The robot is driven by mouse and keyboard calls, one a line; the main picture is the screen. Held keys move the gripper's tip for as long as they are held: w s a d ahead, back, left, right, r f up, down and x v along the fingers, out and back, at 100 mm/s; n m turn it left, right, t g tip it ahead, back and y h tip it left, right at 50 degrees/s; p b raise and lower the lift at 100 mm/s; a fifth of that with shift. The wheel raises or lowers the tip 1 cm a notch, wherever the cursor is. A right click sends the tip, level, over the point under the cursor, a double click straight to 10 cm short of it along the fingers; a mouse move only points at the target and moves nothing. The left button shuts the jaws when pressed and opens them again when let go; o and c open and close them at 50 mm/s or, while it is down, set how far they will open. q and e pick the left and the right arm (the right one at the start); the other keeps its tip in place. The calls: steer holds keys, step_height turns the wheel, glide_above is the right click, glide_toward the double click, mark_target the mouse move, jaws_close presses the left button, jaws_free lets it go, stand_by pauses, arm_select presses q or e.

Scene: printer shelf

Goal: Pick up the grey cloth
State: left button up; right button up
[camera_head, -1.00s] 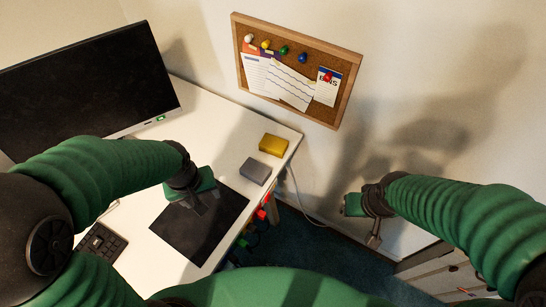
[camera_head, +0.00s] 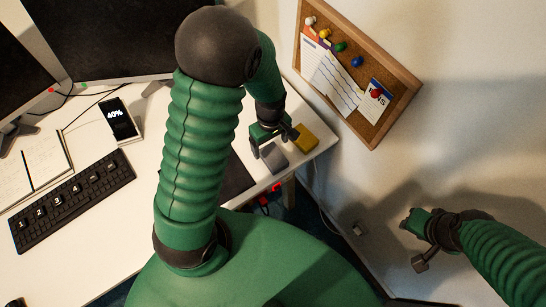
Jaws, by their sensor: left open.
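The grey cloth (camera_head: 274,160) is a small folded block lying flat on the white desk near its right edge. My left gripper (camera_head: 275,143) is open above the cloth, with one finger towards its left side and the other towards the yellow cloth (camera_head: 306,138). It partly hides the cloth's far end, and I cannot tell whether it touches it. My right gripper (camera_head: 415,243) is away from the desk, in front of the wall at the lower right.
The yellow cloth sits close to the right of the grey one. A dark mat (camera_head: 236,180) lies partly behind my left arm. A keyboard (camera_head: 72,200), phone (camera_head: 119,118), open notebook (camera_head: 34,163) and monitors (camera_head: 110,35) occupy the left. A corkboard (camera_head: 358,70) hangs on the wall.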

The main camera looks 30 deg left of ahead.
mark_target(273, 156)
arm_select(q)
steer(key=shift+w+d+f, duration=0.1)
steer(key=shift+f, duration=0.4)
steer(key=shift+w+d+f, duration=0.1)
steer(key=shift+f, duration=0.35)
steer(key=shift+w+d+f, duration=0.1)
steer(key=shift+d+f, duration=0.15)
steer(key=shift+f, duration=0.05)
steer(key=f, duration=0.4)
steer(key=shift+s+d+f, duration=0.25)
steer(key=shift+s+f, duration=0.05)
steer(key=shift+s, duration=0.05)
steer(key=shift+w+a+f, duration=0.15)
steer(key=shift+a+f, duration=0.05)
steer(key=shift+a, duration=0.1)
steer(key=c, duration=0.3)
steer(key=shift+d+r, duration=0.15)
steer(key=shift+d, duration=0.15)
steer(key=c, duration=1.1)
steer(key=shift+a, duration=0.15)
steer(key=shift+c, duration=0.2)
arm_select(e)
steer(key=shift+w+d+f, duration=0.2)
steer(key=shift+d+f, duration=0.15)
steer(key=shift+f, duration=0.1)
